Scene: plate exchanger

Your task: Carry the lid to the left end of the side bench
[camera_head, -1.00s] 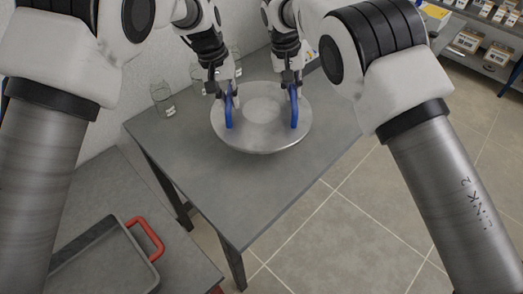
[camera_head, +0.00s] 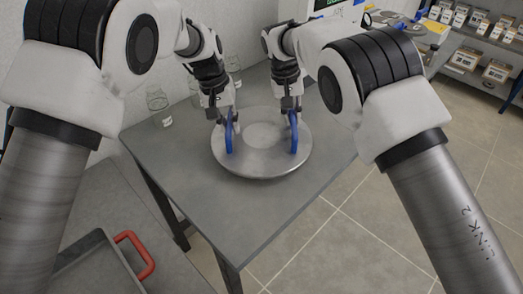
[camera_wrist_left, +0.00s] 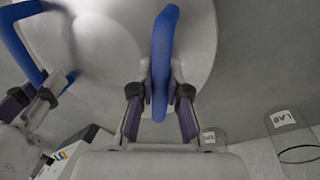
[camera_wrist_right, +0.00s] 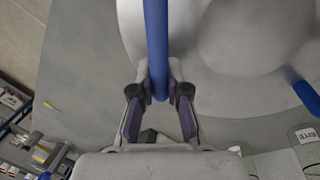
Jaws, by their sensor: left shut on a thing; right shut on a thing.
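The lid (camera_head: 262,160) is a round silver-grey metal disc with two upright blue handles. It is level over the grey bench (camera_head: 195,185); I cannot tell whether it touches the top. My left gripper (camera_head: 229,124) is shut on the left blue handle (camera_head: 229,136). My right gripper (camera_head: 292,120) is shut on the right blue handle (camera_head: 293,137). The left wrist view shows the left handle (camera_wrist_left: 163,50) between the fingers, and the right wrist view shows the right handle (camera_wrist_right: 157,45) likewise. The lid's far edge is partly behind my grippers.
Glass jars (camera_head: 158,106) stand along the wall side of the bench. A grey tray (camera_head: 95,262) with a red handle (camera_head: 138,255) lies on another grey surface at lower left. A shelf of boxes (camera_head: 466,58) is at back right. Bench room lies left of and in front of the lid.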

